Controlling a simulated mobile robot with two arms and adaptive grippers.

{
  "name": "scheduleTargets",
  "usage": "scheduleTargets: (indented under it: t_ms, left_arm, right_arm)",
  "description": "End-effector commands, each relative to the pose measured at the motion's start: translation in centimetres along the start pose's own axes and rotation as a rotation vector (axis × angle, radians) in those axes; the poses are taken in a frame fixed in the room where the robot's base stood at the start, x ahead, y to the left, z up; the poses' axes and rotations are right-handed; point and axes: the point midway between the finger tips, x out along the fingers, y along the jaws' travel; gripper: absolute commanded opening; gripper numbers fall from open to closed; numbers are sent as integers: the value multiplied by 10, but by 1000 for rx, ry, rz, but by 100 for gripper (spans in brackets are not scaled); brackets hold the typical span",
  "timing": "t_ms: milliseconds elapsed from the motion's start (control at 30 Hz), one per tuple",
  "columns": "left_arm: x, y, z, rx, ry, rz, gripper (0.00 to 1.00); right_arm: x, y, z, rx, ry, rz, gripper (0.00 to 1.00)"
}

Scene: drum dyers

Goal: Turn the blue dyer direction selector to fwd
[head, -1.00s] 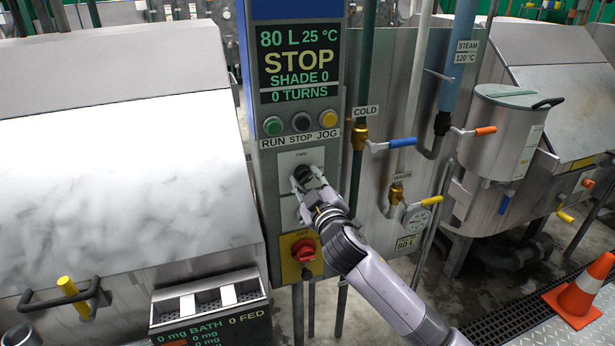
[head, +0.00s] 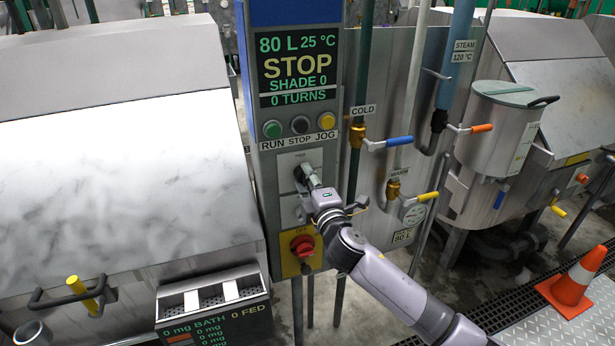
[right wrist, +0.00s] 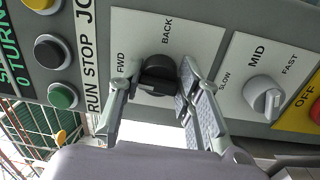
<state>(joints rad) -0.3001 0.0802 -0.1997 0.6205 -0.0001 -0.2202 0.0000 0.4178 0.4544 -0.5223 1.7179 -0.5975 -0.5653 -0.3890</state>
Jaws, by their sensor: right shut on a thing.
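The control panel of the blue dyer (head: 318,215) stands in the middle of the head view. Its direction selector is a round black knob (right wrist: 158,72) on a white plate marked FWD and BACK in the right wrist view. In that view FWD is at the knob's left and BACK at its upper right. I cannot tell clearly which mark the knob points to. My right gripper (head: 307,178) is shut on the knob, with one finger on each side in the wrist view (right wrist: 155,95). It hides most of the knob in the head view. My left gripper is not in view.
A grey speed knob (right wrist: 263,97) marked SLOW, MID and FAST is close beside the gripper. A red switch on yellow (head: 302,246) is below. Green, black and yellow buttons (head: 300,125) are above. The display (head: 298,69) reads STOP, 0 TURNS. Valve handles (head: 398,141) stick out at right.

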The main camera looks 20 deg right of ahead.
Motion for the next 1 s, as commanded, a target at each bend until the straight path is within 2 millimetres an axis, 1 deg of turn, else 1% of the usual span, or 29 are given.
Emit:
scheduleTargets:
  t_ms: [267, 700, 733, 1000]
  left_arm:
    - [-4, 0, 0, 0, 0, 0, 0]
    - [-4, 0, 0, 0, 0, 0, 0]
    - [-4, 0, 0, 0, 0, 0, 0]
    - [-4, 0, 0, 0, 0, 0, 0]
  right_arm:
    - [0, -1, 0, -69, 4, -3, 4]
    - [0, -2, 0, -79, 5, -4, 4]
    - [0, -2, 0, -79, 5, -4, 33]
    - [0, -1, 0, -77, 4, -2, 51]
